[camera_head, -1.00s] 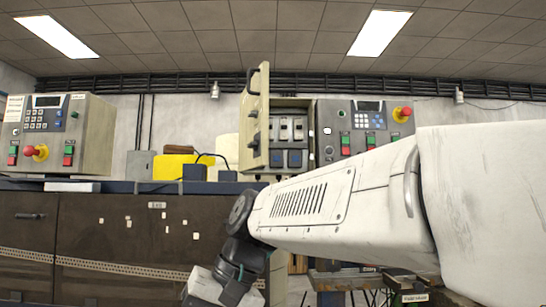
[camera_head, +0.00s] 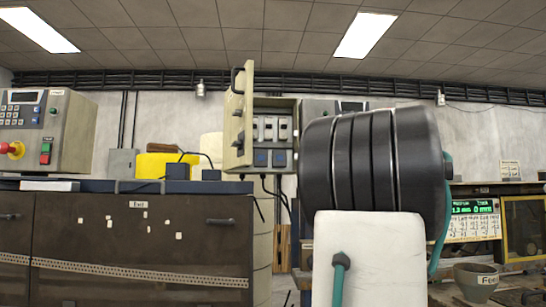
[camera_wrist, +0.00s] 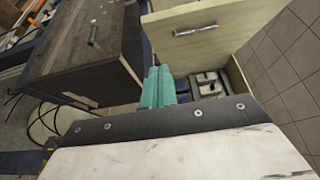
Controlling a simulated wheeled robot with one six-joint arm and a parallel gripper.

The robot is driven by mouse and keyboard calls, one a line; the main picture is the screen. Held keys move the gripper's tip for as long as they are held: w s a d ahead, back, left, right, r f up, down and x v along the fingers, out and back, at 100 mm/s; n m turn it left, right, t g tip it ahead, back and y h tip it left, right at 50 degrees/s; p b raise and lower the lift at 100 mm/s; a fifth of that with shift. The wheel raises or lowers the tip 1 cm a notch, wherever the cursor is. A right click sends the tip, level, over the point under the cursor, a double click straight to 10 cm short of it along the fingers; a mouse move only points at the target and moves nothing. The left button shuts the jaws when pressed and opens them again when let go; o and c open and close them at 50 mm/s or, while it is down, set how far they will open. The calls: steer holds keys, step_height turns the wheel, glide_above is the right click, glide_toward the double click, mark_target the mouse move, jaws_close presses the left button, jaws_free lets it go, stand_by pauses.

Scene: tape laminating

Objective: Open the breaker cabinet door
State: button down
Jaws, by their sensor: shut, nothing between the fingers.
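The breaker cabinet (camera_head: 274,104) is a cream metal box on the far wall side, and its door (camera_head: 239,118) stands swung out to the left, seen nearly edge-on with a dark handle (camera_head: 237,79) near the top. Several breaker switches show inside. In the wrist view, a cream panel with a metal handle (camera_wrist: 195,31) lies beyond my gripper (camera_wrist: 157,84), and switches (camera_wrist: 209,84) show beside it. My gripper's teal fingers are shut and empty, close to the cream panel's lower edge; I cannot tell if they touch it. My arm hides the gripper in the head view.
A dark cabinet (camera_head: 135,278) stands at the lower left. A control box with a red knob (camera_head: 45,135) is at the left, near a yellow object (camera_head: 163,165). A pot (camera_head: 476,281) and a display panel (camera_head: 472,220) are at the right.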

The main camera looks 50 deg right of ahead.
steer(key=a+x, duration=0.3)
steer(key=x, duration=0.9)
steer(key=shift+s, duration=0.25)
